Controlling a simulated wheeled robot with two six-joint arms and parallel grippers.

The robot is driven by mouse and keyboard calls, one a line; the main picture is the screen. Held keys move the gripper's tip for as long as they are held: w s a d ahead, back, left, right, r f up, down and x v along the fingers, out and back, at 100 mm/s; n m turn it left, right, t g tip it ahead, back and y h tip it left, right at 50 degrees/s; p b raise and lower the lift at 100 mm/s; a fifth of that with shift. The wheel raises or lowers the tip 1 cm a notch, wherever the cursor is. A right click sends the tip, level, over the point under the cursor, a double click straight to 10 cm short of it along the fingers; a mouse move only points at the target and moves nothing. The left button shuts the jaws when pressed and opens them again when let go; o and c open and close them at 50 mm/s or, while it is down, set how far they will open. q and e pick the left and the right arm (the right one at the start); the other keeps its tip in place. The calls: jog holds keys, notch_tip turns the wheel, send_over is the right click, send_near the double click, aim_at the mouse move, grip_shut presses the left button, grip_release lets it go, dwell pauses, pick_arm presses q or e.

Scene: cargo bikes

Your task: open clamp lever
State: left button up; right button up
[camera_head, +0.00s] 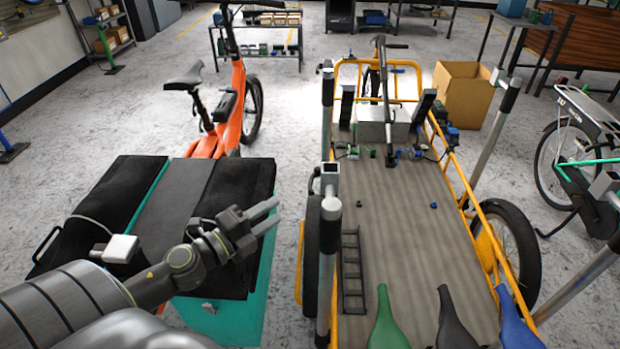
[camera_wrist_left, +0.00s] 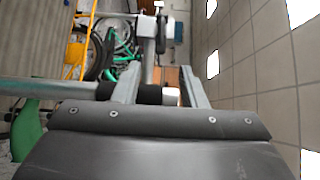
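My left gripper (camera_head: 272,214) reaches right over the black-topped box, fingers pointing toward the near left post (camera_head: 327,270) of the cargo bike. Its two fingers are apart. In the left wrist view the fingers (camera_wrist_left: 163,84) are also apart, and a grey tube with black sleeves (camera_wrist_left: 104,91) crosses behind or between them; I cannot tell which. A square metal fitting (camera_head: 330,171) with a dark part at its left stands just behind the near post. No clamp lever can be made out clearly. My right gripper is not in view.
The yellow-framed cargo bed (camera_head: 390,225) carries a black ladder-like rack (camera_head: 352,272) and green (camera_head: 384,325), black (camera_head: 455,322) and blue (camera_head: 516,322) bottle-shaped items. An orange bike (camera_head: 238,95) stands behind the black-topped box (camera_head: 165,225). A cardboard box (camera_head: 462,95) stands beyond the bed.

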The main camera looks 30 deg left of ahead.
aim_at(310, 186)
pick_arm(q)
jog(key=shift+p+x, duration=3.45)
jog(key=shift+x, duration=2.55)
jog(key=shift+s+d, duration=0.1)
jog(key=shift+c, duration=0.2)
grip_shut()
